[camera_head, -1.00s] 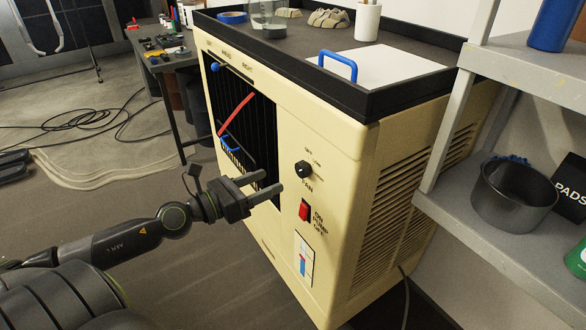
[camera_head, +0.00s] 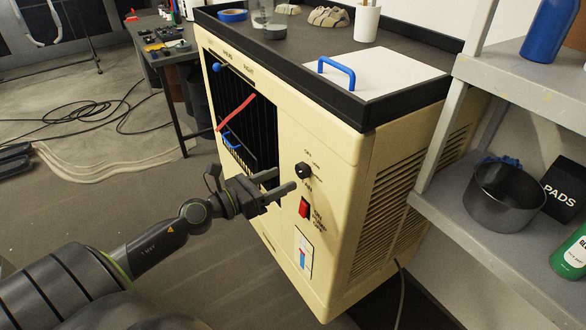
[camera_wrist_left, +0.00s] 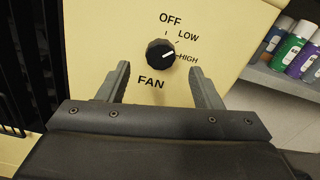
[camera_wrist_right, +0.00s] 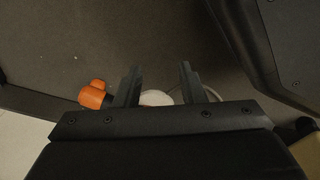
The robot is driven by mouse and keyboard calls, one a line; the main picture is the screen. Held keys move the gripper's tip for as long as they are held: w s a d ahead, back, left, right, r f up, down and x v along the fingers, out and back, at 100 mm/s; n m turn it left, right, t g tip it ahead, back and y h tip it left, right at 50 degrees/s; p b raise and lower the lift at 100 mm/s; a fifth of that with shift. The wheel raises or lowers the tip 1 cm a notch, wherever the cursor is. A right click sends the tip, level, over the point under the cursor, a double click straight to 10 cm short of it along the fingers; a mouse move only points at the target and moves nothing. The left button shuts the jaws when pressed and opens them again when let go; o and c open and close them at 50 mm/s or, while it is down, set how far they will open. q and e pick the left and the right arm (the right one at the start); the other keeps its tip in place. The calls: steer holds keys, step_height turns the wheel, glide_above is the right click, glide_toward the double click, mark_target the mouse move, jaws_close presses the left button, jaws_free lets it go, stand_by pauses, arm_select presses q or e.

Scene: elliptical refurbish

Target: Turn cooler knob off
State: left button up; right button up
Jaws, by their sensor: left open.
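The cooler (camera_head: 335,190) is a cream cabinet with a black louvred front. Its round black fan knob (camera_head: 303,171) is on the front panel, and it also shows in the left wrist view (camera_wrist_left: 160,53). The labels OFF, LOW and HIGH are around it, and its white mark points toward HIGH. My left gripper (camera_head: 286,181) is open and empty, just in front of the panel and slightly below the knob. In the left wrist view the knob is between and beyond the fingertips, not gripped. My right gripper (camera_wrist_right: 157,80) is open, with its fingers apart over a grey floor.
A red switch (camera_head: 304,208) and a slider panel (camera_head: 303,253) are below the knob. A red stick (camera_head: 236,113) lies across the louvres. A grey shelf (camera_head: 470,205) with a pot (camera_head: 505,197) stands at the right. An orange object (camera_wrist_right: 93,94) is by my right gripper.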

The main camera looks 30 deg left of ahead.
mark_target(299, 172)
arm_select(q)
steer(key=x, duration=0.1)
steer(key=p+x, duration=0.1)
steer(key=x, duration=0.1)
steer(key=shift+d+r, duration=0.1)
steer(key=shift+r, duration=0.1)
steer(key=shift+p+x, duration=0.45)
steer(key=shift+x, duration=0.35)
steer(key=shift+f, duration=0.2)
arm_select(e)
steer(key=shift+s+r, duration=0.2)
steer(key=shift+s, duration=0.25)
steer(key=shift+s+r, duration=0.2)
steer(key=shift+s, duration=0.25)
arm_select(q)
steer(key=c, duration=1)
